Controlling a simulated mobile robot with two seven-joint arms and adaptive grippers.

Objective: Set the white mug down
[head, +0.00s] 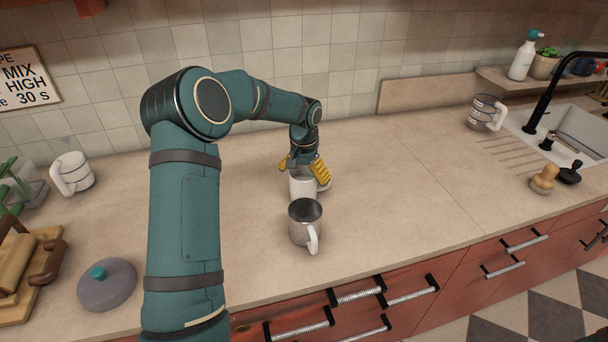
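The white mug (302,187) is at the middle of the counter, upright, directly under my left gripper (303,170). The gripper points down, with its yellow fingers to either side of the mug's top. I cannot tell whether the fingers press on the mug or stand apart from it. The mug's lower front is hidden by a grey metal mug, and its upper part by the gripper. Whether its base touches the counter is not clear. My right gripper is not in view.
The grey metal mug (305,222) with a white handle stands close in front. Another white mug (73,174) is at the left and a banded mug (484,113) at the back right. A grey lid (106,285) lies front left. The counter (410,185) is clear to the right.

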